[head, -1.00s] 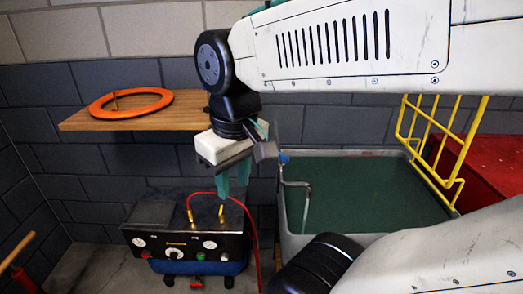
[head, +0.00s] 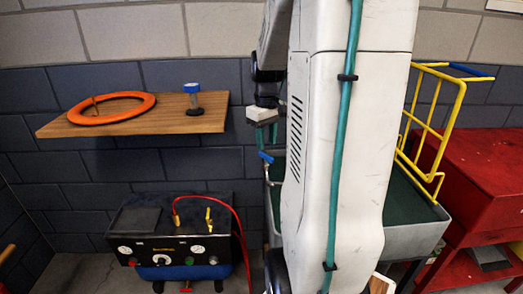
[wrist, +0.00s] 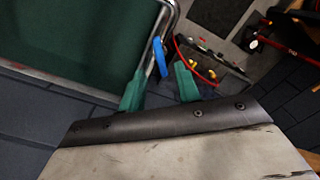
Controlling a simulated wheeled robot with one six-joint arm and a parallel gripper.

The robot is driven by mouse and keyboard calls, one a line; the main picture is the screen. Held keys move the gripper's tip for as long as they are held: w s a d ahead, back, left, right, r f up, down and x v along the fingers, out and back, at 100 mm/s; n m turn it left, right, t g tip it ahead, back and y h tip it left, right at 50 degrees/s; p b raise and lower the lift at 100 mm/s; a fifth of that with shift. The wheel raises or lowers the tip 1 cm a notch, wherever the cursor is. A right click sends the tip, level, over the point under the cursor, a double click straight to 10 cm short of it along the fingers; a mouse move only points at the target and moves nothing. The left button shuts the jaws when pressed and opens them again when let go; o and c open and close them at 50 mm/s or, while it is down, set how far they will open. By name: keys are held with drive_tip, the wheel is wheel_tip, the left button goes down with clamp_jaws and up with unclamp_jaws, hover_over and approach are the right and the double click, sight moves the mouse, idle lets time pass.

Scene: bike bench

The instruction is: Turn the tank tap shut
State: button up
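The tank tap has a blue handle (head: 266,157) on a thin metal pipe at the left edge of the grey tank (head: 420,232), which holds dark green water. My gripper (head: 266,138) hangs just above the handle, partly hidden behind my arm. In the wrist view the two teal fingers (wrist: 160,70) are apart. The blue handle (wrist: 159,56) shows in the gap, near the fingertips and beyond them. I cannot tell whether either finger touches it. My arm hides much of the tank in the head view.
A black compressor box (head: 170,237) with gauges and a red hose (head: 238,225) stands left of the tap. A wooden shelf (head: 140,133) holds an orange ring (head: 112,108) and a blue-capped object (head: 194,96). A yellow rack (head: 432,120) and red cabinet (head: 480,165) are on the right.

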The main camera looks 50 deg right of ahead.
sight(266, 155)
drive_tip(key=shift+f, duration=2.1)
clamp_jaws()
drive_tip(key=shift+m, duration=0.3)
drive_tip(key=m, duration=0.3)
drive_tip(key=shift+m, duration=1.8)
